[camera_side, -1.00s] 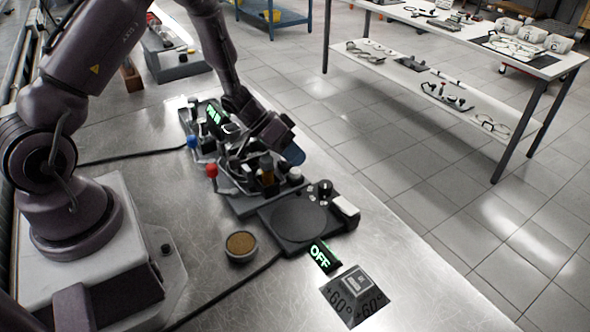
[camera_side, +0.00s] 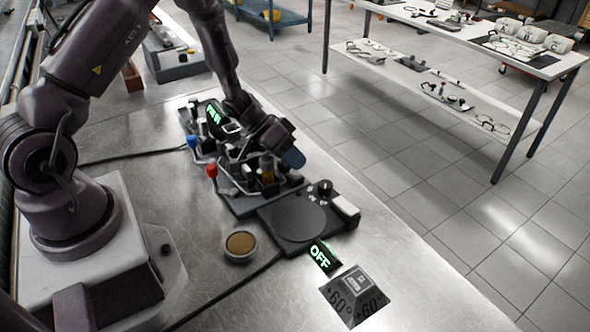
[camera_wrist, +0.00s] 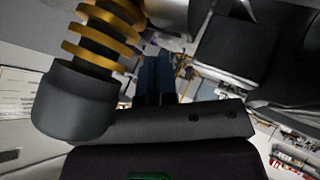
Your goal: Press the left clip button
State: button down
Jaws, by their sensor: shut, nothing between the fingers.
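The dark fixture (camera_side: 236,202) on the metal bench carries small clips, levers and black-and-white parts. I cannot tell which small part is the left clip button; it is tiny or hidden by my gripper.
A red-topped lever (camera_side: 211,170) and a blue-topped one (camera_side: 192,141) rise at the fixture's near side. A round dark plate (camera_side: 298,220), a green "OFF" display (camera_side: 321,257) and a small round cup (camera_side: 240,246) are nearby.

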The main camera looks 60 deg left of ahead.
jog(key=shift+a+f, duration=0.25)
jog(key=shift+f, duration=0.25)
dwell(0.3)
jog(key=shift+r, duration=0.15)
jog(key=shift+s+a+r, duration=0.1)
jog(key=shift+a+r, duration=0.05)
jog(key=shift+r, duration=0.7)
jog(key=shift+d+r, duration=0.15)
jog(key=shift+d, duration=0.05)
jog(key=shift+r, duration=2.35)
